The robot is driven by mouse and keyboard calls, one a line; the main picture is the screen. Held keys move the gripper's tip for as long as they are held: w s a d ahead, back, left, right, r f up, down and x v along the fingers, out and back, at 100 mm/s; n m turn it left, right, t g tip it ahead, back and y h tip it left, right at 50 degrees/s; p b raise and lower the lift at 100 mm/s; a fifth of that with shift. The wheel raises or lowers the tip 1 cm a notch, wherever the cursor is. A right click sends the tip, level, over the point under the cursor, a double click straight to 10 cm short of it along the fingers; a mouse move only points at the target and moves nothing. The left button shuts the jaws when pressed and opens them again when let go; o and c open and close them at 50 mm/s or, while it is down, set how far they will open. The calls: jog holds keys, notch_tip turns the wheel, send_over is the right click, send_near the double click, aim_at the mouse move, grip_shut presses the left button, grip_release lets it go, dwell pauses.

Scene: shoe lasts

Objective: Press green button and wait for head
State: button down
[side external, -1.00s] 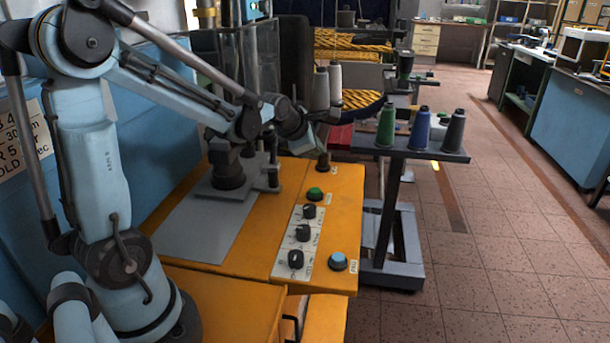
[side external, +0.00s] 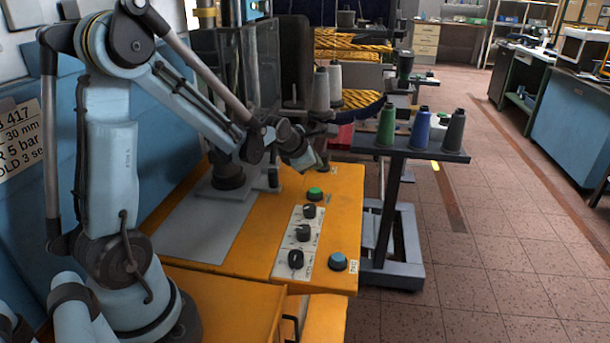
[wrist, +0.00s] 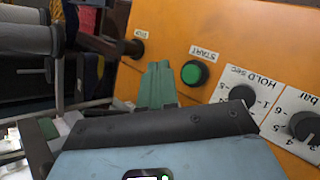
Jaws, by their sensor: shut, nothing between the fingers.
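The green button (side external: 314,194) stands on the orange machine top (side external: 335,215), above a white panel of dark knobs. In the wrist view the green button (wrist: 195,72) has a dark collar and an upside-down START label. My gripper (side external: 320,168) is shut and empty, a little above and behind the button, apart from it. In the wrist view its closed greenish fingertips (wrist: 158,70) are just left of the button. A dark round fixture (side external: 228,176) stands on the grey plate at the machine's back; I cannot tell whether it is the head.
Dark knobs (side external: 303,233) and a blue button (side external: 338,261) lie nearer the front. Another labelled control (wrist: 107,46) is left of START in the wrist view. A trolley (side external: 425,150) with green, blue and grey cones stands to the right.

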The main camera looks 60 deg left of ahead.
aim_at(313, 192)
jog(key=shift+f, duration=2.35)
jog(key=shift+f, duration=0.4)
jog(key=shift+f, duration=0.5)
dwell(0.9)
jog(key=shift+r, duration=0.95)
jog(key=shift+r, duration=2.5)
